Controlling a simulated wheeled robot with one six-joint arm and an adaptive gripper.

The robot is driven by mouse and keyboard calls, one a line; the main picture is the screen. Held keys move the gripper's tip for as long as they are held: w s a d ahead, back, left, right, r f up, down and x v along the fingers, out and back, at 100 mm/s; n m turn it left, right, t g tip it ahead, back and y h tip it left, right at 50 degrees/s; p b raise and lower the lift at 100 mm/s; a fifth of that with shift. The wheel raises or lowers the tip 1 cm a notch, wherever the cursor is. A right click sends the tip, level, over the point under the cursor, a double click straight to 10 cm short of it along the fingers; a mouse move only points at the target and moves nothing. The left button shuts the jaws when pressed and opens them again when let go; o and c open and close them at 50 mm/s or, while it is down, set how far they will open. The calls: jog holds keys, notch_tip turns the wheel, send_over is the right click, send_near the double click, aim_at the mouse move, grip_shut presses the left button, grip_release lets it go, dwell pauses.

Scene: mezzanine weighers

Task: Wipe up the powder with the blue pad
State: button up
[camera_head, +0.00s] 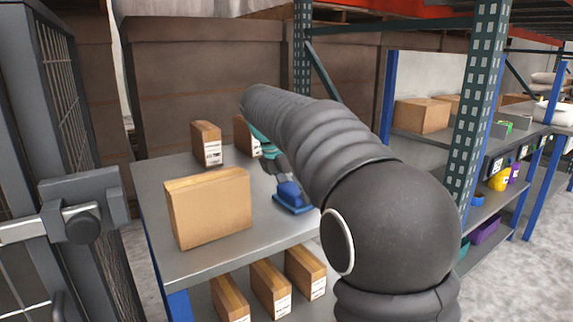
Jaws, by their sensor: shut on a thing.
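The blue pad (293,205) lies flat on or just above the grey shelf top, near its right side. It has a raised blue grip on its upper face. My gripper (288,186) is shut on this grip from above, partly hidden behind my dark grey arm. My arm comes in from the lower right and covers the right part of the shelf top. I cannot make out any powder in this view; some of the surface is hidden by the arm and the boxes.
A large cardboard box (208,207) stands at the front of the grey shelf top (272,237). Narrower boxes (206,144) (246,136) stand behind. Several boxes (270,286) fill the level below. A metal cage gate (83,211) is at left; a green rack upright (473,110) is at right.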

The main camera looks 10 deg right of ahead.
aim_at(285, 199)
jog(key=shift+s+a, duration=0.25)
jog(key=shift+a, duration=0.5)
jog(key=shift+s+a, duration=0.2)
jog(key=shift+a, duration=0.55)
jog(key=shift+s+a+r, duration=0.1)
jog(key=shift+s+a, duration=0.05)
jog(key=shift+a, duration=0.05)
notch_tip(285, 199, up, 8)
